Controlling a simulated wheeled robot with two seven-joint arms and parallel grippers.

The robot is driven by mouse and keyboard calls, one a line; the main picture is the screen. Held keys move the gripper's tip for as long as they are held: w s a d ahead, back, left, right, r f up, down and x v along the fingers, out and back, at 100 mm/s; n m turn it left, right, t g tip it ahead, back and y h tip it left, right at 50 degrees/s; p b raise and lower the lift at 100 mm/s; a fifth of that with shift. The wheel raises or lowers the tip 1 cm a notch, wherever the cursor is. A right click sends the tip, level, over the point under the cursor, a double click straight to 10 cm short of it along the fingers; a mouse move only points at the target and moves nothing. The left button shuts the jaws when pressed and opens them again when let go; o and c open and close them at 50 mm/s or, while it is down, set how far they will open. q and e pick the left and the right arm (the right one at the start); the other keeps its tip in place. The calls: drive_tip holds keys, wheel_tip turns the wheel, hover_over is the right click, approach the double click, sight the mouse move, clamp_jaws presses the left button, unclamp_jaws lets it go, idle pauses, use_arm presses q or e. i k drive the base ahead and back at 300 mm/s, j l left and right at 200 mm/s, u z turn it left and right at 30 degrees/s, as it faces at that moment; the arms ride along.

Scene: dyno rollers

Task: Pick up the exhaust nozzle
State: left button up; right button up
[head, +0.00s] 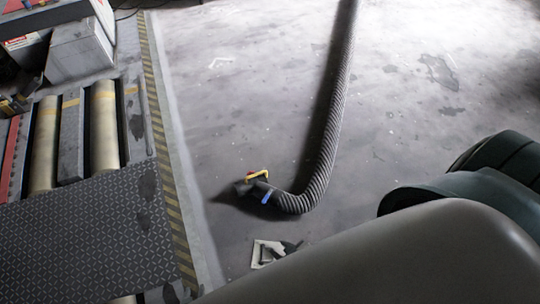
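The exhaust nozzle (258,188) lies on the grey floor at the lower middle of the head view. It is a small dark end piece with a yellow handle-like part, a bit of red and a blue strip. It sits at the end of a thick ribbed grey hose (327,150), which comes down from the top edge and bends left near the floor. No gripper can be made out in this view, and nothing is holding the nozzle.
Dyno rollers (104,128) and a dark tread plate (85,245) lie left, bordered by a yellow-black striped edge (165,165). A grey box (80,52) stands upper left. A pale patch (266,254) lies below the nozzle. Large rounded shapes block the lower right. Floor around the hose is mostly clear.

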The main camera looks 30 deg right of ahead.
sight(256, 184)
drive_tip(key=z, duration=0.65)
drive_tip(key=l+u, duration=0.4)
drive_tip(key=l, duration=0.95)
drive_tip(key=i+l+u, duration=0.25)
drive_tip(key=l, duration=0.3)
drive_tip(key=i+l+u, duration=0.1)
drive_tip(key=l, duration=0.2)
drive_tip(key=i, duration=0.05)
